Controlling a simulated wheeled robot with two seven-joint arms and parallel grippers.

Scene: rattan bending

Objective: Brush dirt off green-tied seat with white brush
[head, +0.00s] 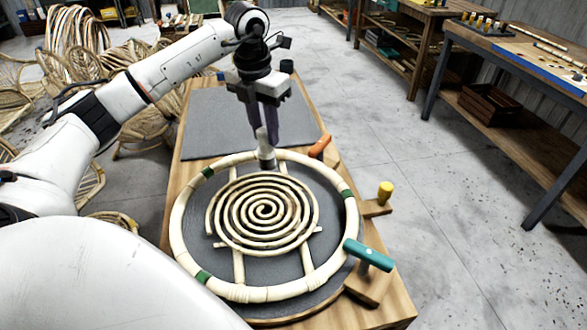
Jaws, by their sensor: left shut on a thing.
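The green-tied seat (181,241) is a round pale rattan ring with green bands and a coiled spiral in its middle. It lies flat on a dark grey mat on the wooden bench. My left gripper (268,134) points down over the far edge of the ring and is shut on the white brush (266,155). The brush is upright, with its lower end close to the far rim; I cannot tell whether it touches. The gripper's fingers hide the top of the handle. No dirt can be made out on the seat at this size. My right gripper is not in view.
Clamps with orange (320,146), yellow (385,190) and teal (368,255) handles stand along the bench's right side, close to the ring. Rattan coils and baskets (90,65) crowd the left. Floor at right is clear.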

